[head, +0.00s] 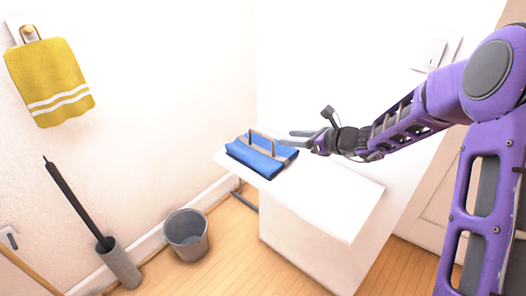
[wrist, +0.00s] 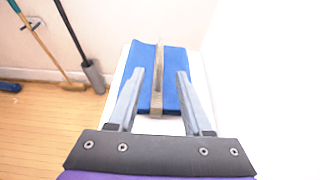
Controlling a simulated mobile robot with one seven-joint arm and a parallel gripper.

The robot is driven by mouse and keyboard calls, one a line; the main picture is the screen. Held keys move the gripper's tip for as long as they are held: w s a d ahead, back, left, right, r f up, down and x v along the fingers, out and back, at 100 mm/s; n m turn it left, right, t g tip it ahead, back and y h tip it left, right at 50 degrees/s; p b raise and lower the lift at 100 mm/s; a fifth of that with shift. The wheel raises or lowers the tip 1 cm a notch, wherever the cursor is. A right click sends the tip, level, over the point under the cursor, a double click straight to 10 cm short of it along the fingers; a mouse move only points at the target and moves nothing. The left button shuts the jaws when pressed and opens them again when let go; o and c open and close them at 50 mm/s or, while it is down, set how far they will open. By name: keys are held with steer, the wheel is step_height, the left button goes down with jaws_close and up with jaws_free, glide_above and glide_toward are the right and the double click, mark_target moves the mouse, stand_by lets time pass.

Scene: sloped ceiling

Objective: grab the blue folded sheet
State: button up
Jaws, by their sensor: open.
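The blue folded sheet (head: 259,162) lies flat on the far left end of a white cabinet top (head: 335,200). A grey-beige band with a raised loop (head: 263,136) runs across its middle. In the wrist view, the sheet (wrist: 178,61) lies ahead, with the band (wrist: 157,108) running lengthwise between the fingers. My gripper (head: 284,139) is open and empty, reaching in from the right at the sheet's near side. In the wrist view, its fingertips (wrist: 160,73) appear on either side of the band, over the blue cloth. Whether they touch it, I cannot tell.
A grey bin (head: 186,240) stands on the wooden floor left of the cabinet. A yellow towel (head: 50,80) hangs above. A wall is close behind the sheet. The cabinet top's near part is bare.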

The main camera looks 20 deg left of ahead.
mark_target(261, 134)
steer(key=x, duration=0.6)
steer(key=shift+w+a+f, duration=0.15)
steer(key=shift+w+a, duration=0.05)
steer(key=shift+r+b+x, duration=0.2)
steer(key=shift+b+x, duration=0.25)
steer(key=shift+x, duration=2.5)
steer(key=shift+c, duration=0.2)
jaws_close()
steer(key=shift+a+r, duration=0.1)
